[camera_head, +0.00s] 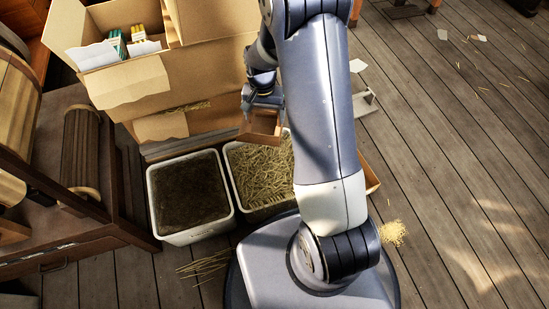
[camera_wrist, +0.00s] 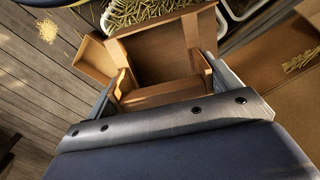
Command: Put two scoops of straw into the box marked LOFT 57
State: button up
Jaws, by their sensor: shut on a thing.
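My gripper (camera_head: 265,98) is shut on a wooden scoop (camera_head: 262,127), just beyond and above the far edge of the straw bin. In the wrist view the scoop (camera_wrist: 152,52) sits between the fingers of my gripper (camera_wrist: 162,78), and its visible inside is bare wood with no straw. The straw (camera_head: 262,172) fills a white-rimmed bin (camera_head: 231,183), partly hidden by my arm. Large open cardboard boxes (camera_head: 128,84) stand at the upper left. I cannot read a LOFT 57 mark on any of them.
A white-rimmed bin of dark material (camera_head: 188,194) stands left of the straw. Loose straw lies on the cardboard (camera_wrist: 300,60) and the floor (camera_head: 203,264). A small yellow heap (camera_head: 392,233) lies on the planks. A wooden bench (camera_head: 75,225) stands left; floor at right is mostly clear.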

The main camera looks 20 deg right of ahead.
aim_at(269, 132)
jog(key=f+m+b, duration=0.1)
jog(key=f, duration=0.2)
jog(key=f+m+b, duration=0.1)
jog(key=f, duration=0.3)
jog(key=s+d+f+m+b, duration=0.1)
jog(key=f, duration=0.3)
jog(key=shift+f+m+b, duration=0.25)
jog(key=shift+m+b, duration=0.05)
notch_tip(269, 132, down, 10)
jog(key=s+r+m+b, duration=0.1)
jog(key=s+m+b, duration=0.1)
jog(key=m+b, duration=0.2)
jog(key=w+a+f+g+h+b, duration=0.1)
jog(key=w+a+f+g+b, duration=0.1)
jog(key=f, duration=0.5)
jog(key=shift+w+f+g+b, duration=0.3)
jog(key=shift+w+g+b, duration=0.2)
jog(key=shift+w+b, duration=0.85)
jog(key=s+d+r+t+y+p, duration=0.1)
jog(key=s+r+t+p, duration=0.2)
jog(key=r, duration=0.6)
jog(key=shift+d+p, duration=0.15)
jog(key=shift+p, duration=1.1)
